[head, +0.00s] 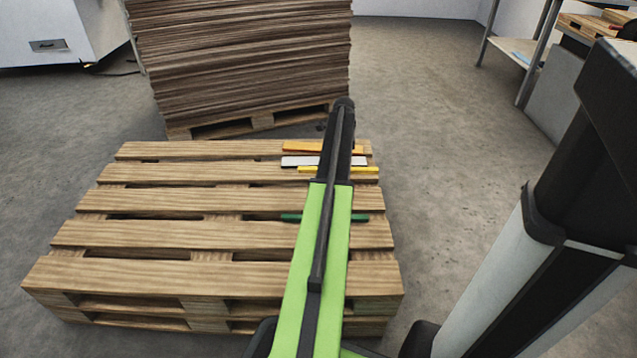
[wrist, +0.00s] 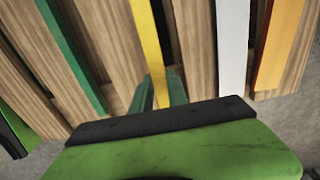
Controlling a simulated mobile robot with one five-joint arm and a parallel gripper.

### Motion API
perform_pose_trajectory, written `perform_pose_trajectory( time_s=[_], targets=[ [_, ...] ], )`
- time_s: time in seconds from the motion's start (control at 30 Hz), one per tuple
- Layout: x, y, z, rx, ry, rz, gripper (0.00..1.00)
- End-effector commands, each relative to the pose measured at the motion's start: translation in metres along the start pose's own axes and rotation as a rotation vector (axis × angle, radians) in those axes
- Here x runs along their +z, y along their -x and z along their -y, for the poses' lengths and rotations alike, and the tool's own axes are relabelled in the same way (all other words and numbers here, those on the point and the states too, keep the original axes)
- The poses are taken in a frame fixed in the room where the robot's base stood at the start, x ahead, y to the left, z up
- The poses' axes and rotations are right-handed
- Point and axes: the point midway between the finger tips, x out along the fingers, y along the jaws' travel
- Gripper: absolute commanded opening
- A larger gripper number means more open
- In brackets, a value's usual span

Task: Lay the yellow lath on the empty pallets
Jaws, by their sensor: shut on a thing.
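The yellow lath (head: 364,169) shows on both sides of my arm over the far right part of the pallets (head: 150,232). In the wrist view the yellow lath (wrist: 147,42) runs up from between the green fingers of my gripper (wrist: 161,90), which is shut on it. The lath is at or just above the slats; I cannot tell whether it touches them. In the head view my arm hides the gripper and the middle of the lath.
A white lath (head: 297,161) and an orange lath (head: 303,147) lie beyond the yellow one, a green lath (head: 290,218) nearer. The pallets' left side is bare. A tall stack of brown sheets (head: 240,55) stands behind. A metal shelf (head: 520,55) is at right.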

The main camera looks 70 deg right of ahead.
Motion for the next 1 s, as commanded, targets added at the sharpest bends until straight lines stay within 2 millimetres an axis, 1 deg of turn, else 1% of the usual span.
perform_pose_trajectory(
  time_s=[0.03,0.1,0.2,0.3,0.47,0.57,0.7,0.73,0.87,1.0],
  targets=[
    [0.013,-0.017,0.009,0.000,0.004,0.000,0.00],
    [0.026,-0.026,0.017,0.000,0.002,0.000,0.00],
    [0.040,-0.033,0.025,0.000,0.002,0.000,0.00],
    [0.047,-0.035,0.028,0.000,0.000,0.000,0.00],
    [0.048,-0.036,0.028,0.000,0.000,0.000,0.00],
    [0.048,-0.051,0.028,0.000,0.000,0.000,0.00],
    [0.048,-0.076,0.028,0.000,0.000,0.000,0.00],
    [0.048,-0.078,0.028,0.000,0.000,0.000,0.00],
    [0.048,-0.073,0.028,0.000,0.000,0.000,0.00],
    [0.048,-0.074,0.028,0.000,0.000,0.000,0.00]
  ],
)
